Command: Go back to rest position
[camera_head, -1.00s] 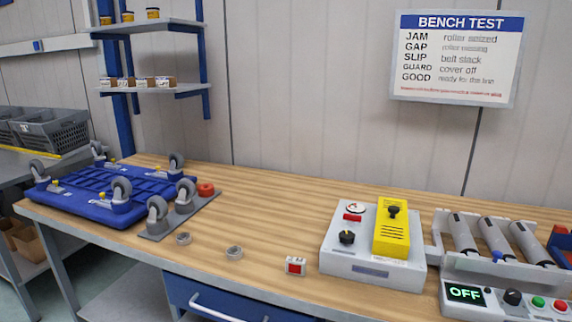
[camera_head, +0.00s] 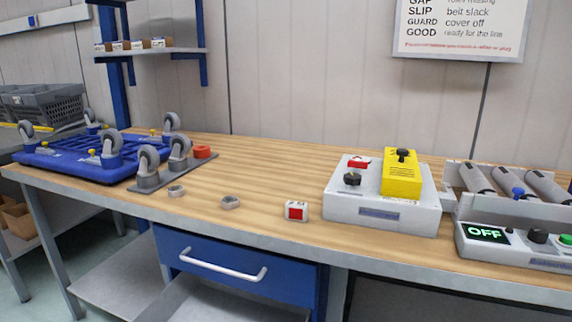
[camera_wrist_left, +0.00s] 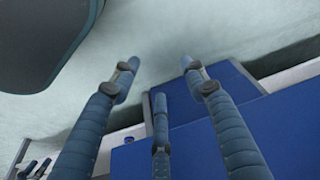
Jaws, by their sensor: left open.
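In the left wrist view my left gripper (camera_wrist_left: 158,75) is open, with its fingers spread and nothing between them. Below and behind the fingers are blue panels (camera_wrist_left: 200,140) and a pale grey floor (camera_wrist_left: 170,30). No gripper shows in the head view. My right gripper is not seen in either view.
A wooden workbench (camera_head: 270,185) holds an upturned blue dolly (camera_head: 75,165), a grey box with a yellow cover (camera_head: 400,173) and a roller unit reading OFF (camera_head: 485,234). A small red-faced block (camera_head: 296,212) lies near the front edge. A blue drawer (camera_head: 230,270) is below.

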